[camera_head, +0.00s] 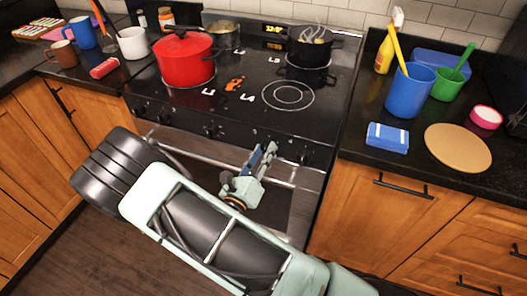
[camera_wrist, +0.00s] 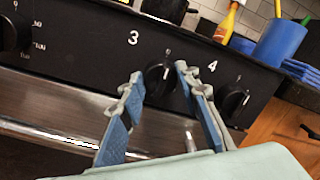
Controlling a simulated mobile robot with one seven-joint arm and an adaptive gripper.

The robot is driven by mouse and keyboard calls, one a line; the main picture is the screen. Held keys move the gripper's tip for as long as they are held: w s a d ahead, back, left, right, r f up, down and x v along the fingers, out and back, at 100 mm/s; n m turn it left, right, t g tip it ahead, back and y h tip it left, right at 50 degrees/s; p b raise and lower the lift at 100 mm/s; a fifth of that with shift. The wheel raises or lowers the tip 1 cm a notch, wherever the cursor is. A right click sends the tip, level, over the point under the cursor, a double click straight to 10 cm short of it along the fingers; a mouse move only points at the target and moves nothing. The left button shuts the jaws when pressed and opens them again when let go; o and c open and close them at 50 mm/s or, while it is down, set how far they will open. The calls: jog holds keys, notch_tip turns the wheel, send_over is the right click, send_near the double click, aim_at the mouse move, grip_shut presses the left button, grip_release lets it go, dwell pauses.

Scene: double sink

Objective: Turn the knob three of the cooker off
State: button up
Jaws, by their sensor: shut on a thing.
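The black cooker (camera_head: 205,112) has a row of black knobs along its front panel. In the wrist view, knob three (camera_wrist: 157,88) is just right of the printed 3, and my gripper (camera_wrist: 158,76) has one finger on each side of it, shut on it. A pale mark shows near the knob's top; its exact angle is hard to tell. In the head view my gripper (camera_head: 263,156) is at the panel and hides this knob. Knob four (camera_wrist: 235,102) is close to the right finger, apart from it.
A red pot (camera_head: 185,60) and a steaming black pot (camera_head: 311,52) stand on the hob. The oven handle bar (camera_wrist: 60,138) runs below the knobs. Another knob (camera_wrist: 12,34) is at the left.

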jog(key=o, duration=1.2)
jog(key=shift+c, duration=0.2)
jog(key=v, duration=1.2)
